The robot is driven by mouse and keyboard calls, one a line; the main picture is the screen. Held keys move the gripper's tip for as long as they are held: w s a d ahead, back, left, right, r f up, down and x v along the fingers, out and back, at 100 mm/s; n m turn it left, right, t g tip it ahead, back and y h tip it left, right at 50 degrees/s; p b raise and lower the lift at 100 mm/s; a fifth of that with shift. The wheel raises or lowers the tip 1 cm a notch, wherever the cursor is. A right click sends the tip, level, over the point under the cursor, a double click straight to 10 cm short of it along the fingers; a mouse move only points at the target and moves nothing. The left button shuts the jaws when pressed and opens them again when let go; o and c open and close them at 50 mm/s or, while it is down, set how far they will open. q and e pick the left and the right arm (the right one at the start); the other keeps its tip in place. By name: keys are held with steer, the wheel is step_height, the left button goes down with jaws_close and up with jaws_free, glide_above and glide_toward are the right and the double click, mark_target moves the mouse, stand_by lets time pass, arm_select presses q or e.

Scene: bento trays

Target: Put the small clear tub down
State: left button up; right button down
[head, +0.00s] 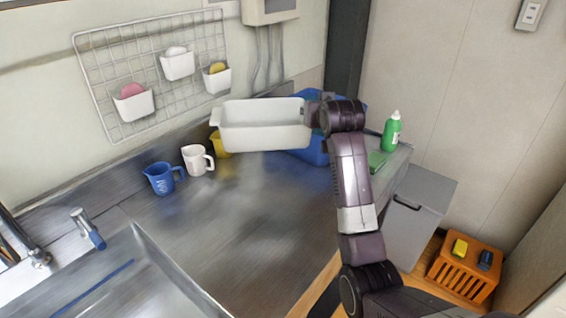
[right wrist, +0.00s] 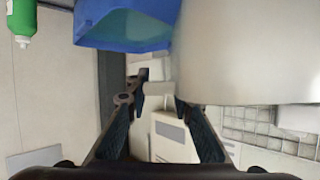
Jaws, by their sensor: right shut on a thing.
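The small clear tub (head: 262,136) looks whitish and pale in the head view, with its open side up. It appears to be held above the back of the steel counter, in front of a yellow mug and part of a blue bin. My right gripper (head: 312,113) is shut on the tub's right end. In the right wrist view the tub (right wrist: 240,50) fills the upper right as a pale, blurred shape beside the fingers (right wrist: 155,100). The exact contact is hard to see there. My left gripper is not in view.
The blue bin (head: 312,152) stands behind the tub. A white mug (head: 196,160), a blue jug (head: 160,179) and the yellow mug (head: 216,142) stand at left. A green bottle (head: 391,132) stands at right. The steel counter (head: 250,215) is clear in the middle; a sink (head: 150,280) lies front left.

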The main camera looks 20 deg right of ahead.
steer(key=shift+w+d+f, duration=0.15)
steer(key=shift+w+f, duration=0.15)
steer(key=shift+f, duration=0.45)
steer(key=f, duration=0.5)
steer(key=f+p, duration=0.1)
steer(key=f, duration=0.5)
steer(key=s+f, duration=0.1)
steer(key=f, duration=0.5)
steer(key=shift+s+a+f, duration=0.1)
steer(key=shift+a+f, duration=0.05)
steer(key=shift+a, duration=0.05)
steer(key=shift+f, duration=0.1)
steer(key=c, duration=1.9)
jaws_free()
steer(key=shift+o, duration=1.1)
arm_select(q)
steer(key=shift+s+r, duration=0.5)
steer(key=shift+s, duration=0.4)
arm_select(e)
steer(key=v, duration=1.2)
